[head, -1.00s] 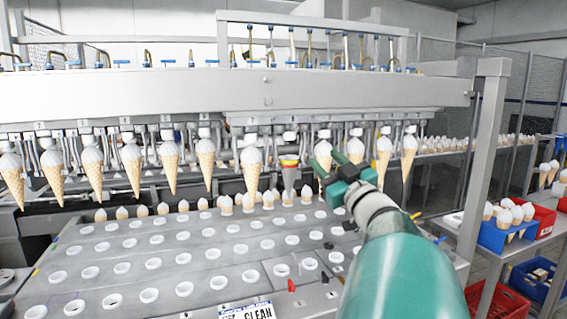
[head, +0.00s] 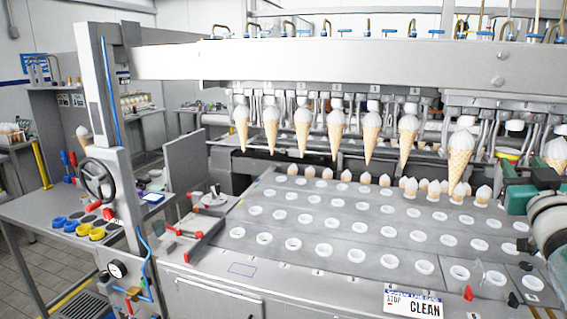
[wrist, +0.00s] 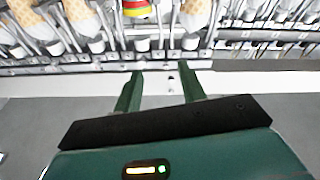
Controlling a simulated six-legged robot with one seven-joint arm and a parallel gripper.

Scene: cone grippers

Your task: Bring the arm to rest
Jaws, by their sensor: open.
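My gripper (wrist: 162,82) shows in the wrist view with its two green fingers spread apart and nothing between them. In the head view my arm is at the right edge, with the green gripper (head: 515,180) beside the row of hanging cones. A cone (head: 461,160) hangs just left of it. The fingertips are partly cut off or hidden in the head view. A red, yellow and green banded part (wrist: 137,14) shows beyond the fingers in the wrist view.
Several cones hang from the machine's overhead bar (head: 350,62). Below is a grey plate with rows of white ring holes (head: 325,250). A side table (head: 45,212) holds blue and yellow rings at the left. A post with a handwheel (head: 97,180) stands beside it.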

